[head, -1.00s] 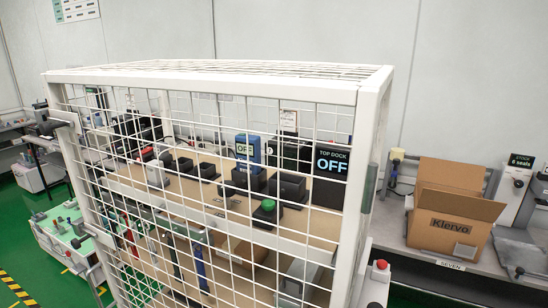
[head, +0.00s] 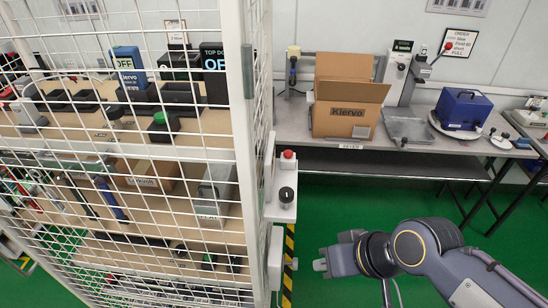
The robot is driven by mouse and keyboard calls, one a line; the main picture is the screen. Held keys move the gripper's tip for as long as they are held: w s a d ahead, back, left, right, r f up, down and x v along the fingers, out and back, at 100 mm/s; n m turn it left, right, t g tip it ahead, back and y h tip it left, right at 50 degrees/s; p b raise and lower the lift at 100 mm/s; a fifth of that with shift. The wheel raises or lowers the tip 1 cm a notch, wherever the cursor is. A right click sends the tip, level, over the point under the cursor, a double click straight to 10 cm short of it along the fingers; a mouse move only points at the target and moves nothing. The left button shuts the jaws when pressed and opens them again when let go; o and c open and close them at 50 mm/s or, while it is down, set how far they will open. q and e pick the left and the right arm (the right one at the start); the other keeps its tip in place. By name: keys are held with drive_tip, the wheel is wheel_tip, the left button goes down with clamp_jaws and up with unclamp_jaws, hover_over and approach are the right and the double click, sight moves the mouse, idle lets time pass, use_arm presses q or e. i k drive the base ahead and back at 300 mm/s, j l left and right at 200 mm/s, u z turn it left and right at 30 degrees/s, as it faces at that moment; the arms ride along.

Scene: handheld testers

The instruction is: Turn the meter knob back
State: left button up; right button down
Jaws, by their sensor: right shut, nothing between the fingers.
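A blue upright device with a small screen (head: 128,68), which looks like a handheld meter, stands on the bench inside the white wire cage. The mesh crosses it, and I cannot make out a knob on it. A black round knob (head: 286,196) sits on a white box on the cage's right side, below a red button (head: 288,155). I cannot tell which knob is the meter's. My right gripper (head: 320,265) is shut and empty, outside the cage, below and to the right of the black knob, apart from it. My left gripper is not in view.
The white cage post (head: 238,110) and mesh stand between me and the bench things. A cardboard box (head: 345,118) and a blue machine (head: 462,108) stand on the grey table behind. Green floor lies open under my right arm.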

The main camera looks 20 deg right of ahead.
sight(286, 194)
drive_tip(key=l+u, duration=0.35)
drive_tip(key=l, duration=0.3)
drive_tip(key=k+l+u, duration=0.15)
drive_tip(key=l+u, duration=0.15)
drive_tip(key=l, duration=0.3)
drive_tip(key=i+l+u, duration=0.1)
drive_tip(key=l+u, duration=0.15)
drive_tip(key=l, duration=0.3)
drive_tip(key=l+u, duration=0.25)
drive_tip(key=l, duration=0.25)
